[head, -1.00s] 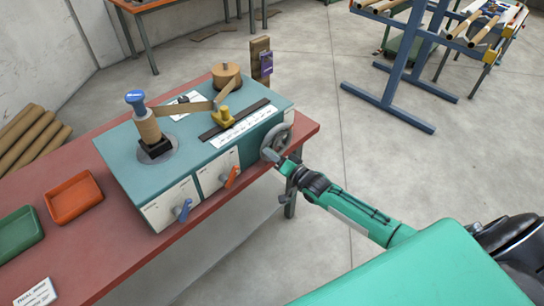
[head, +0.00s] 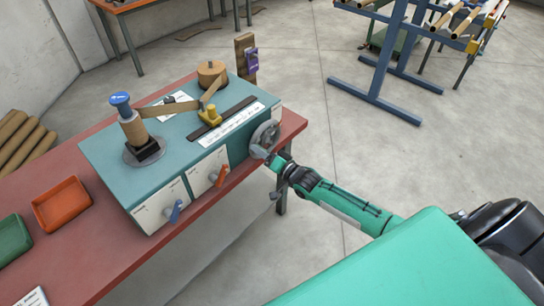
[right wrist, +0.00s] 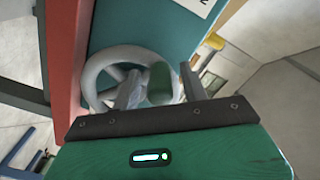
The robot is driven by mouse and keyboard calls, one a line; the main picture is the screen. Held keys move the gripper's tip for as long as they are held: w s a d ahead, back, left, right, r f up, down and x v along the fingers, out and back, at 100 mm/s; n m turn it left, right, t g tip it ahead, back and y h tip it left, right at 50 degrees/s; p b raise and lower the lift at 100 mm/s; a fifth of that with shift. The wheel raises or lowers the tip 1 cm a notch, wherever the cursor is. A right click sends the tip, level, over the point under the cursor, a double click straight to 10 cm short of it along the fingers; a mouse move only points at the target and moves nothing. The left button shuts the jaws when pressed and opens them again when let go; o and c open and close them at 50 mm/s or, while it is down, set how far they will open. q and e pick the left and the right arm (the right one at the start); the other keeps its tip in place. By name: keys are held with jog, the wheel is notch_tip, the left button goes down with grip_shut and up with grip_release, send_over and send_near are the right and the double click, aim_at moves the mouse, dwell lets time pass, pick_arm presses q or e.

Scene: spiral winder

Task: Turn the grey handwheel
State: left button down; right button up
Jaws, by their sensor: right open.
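The grey handwheel (head: 266,136) is on the right end of the teal winder (head: 190,150). In the right wrist view its grey rim and spokes (right wrist: 97,75) show beyond my fingers, with a green handle knob (right wrist: 159,83) standing out from it. My right gripper (head: 271,158) is at the wheel's near, lower side. In the right wrist view its fingers (right wrist: 160,74) are apart, one on each side of the knob. I cannot tell whether either finger touches it. My left gripper is out of view.
The winder stands on a red table (head: 110,240). A blue lever (head: 175,211) and an orange lever (head: 219,176) are on its front. An orange tray (head: 62,204) and a green tray (head: 12,240) lie at left. Open floor is right of the wheel.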

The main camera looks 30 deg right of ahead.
jog(key=b+v, duration=0.2)
jog(key=v, duration=1.1)
jog(key=shift+s+b, duration=0.25)
jog(key=shift+b, duration=0.15)
jog(key=shift+d, duration=0.1)
jog(key=shift+f, duration=0.1)
jog(key=s+d+f+n+g+h, duration=0.15)
jog(key=s+f, duration=0.25)
jog(key=f, duration=0.7)
jog(key=s+d+f+n+g+h, duration=0.1)
jog(key=s+f+g+h, duration=0.2)
jog(key=f, duration=0.8)
jog(key=s+d+f+n+g+h, duration=0.1)
jog(key=s+d+f+g, duration=0.3)
jog(key=f, duration=0.7)
jog(key=s+a+f+n+g, duration=0.2)
jog(key=s+a+f, duration=0.2)
jog(key=s, duration=0.7)
jog(key=s+a+f+n+g, duration=0.2)
jog(key=s+a+f+g, duration=0.1)
jog(key=s+f, duration=0.6)
jog(key=s+a+f+n+g, duration=0.2)
jog(key=s+a+f, duration=0.4)
jog(key=s, duration=0.7)
jog(key=shift+s+f+h, duration=0.35)
jog(key=shift+f, duration=0.2)
jog(key=shift+a+g, duration=0.15)
jog(key=shift+g, duration=0.1)
